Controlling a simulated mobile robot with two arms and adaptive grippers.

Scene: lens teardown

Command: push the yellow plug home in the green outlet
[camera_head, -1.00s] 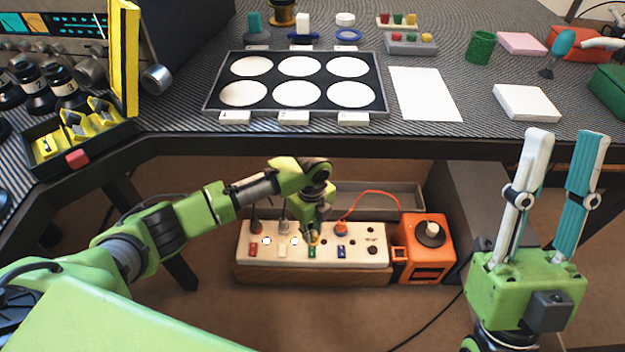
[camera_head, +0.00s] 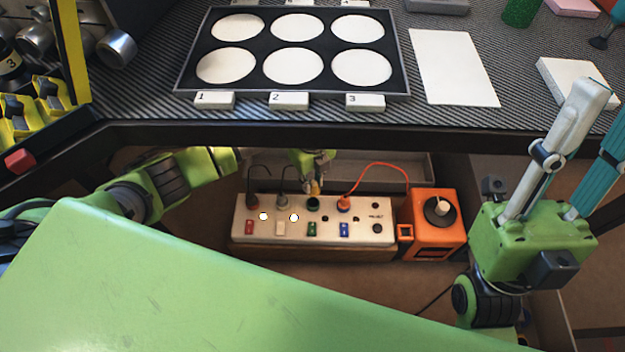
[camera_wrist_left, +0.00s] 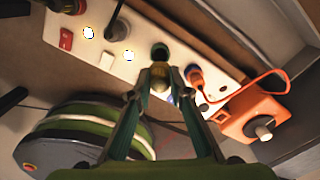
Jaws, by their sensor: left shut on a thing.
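The yellow plug (camera_head: 315,189) is small and upright in the head view, between the fingertips of my left gripper (camera_head: 317,182). The gripper is shut on it. The green outlet (camera_head: 313,204) is a dark round socket with a green rim on the white power strip (camera_head: 370,209), just below the plug. In the left wrist view the plug (camera_wrist_left: 161,71) shows between the fingertips, with the green outlet (camera_wrist_left: 160,51) just beyond. The outlet's opening looks uncovered there, so the plug seems outside it. My right gripper (camera_head: 603,112) is open and empty at the right.
Black and grey plugs sit in the strip's left outlets, and an orange plug (camera_head: 344,202) with an orange cable sits right of the green outlet. An orange box (camera_head: 434,224) stands at the strip's right end. The workbench edge (camera_head: 300,137) hangs over the strip.

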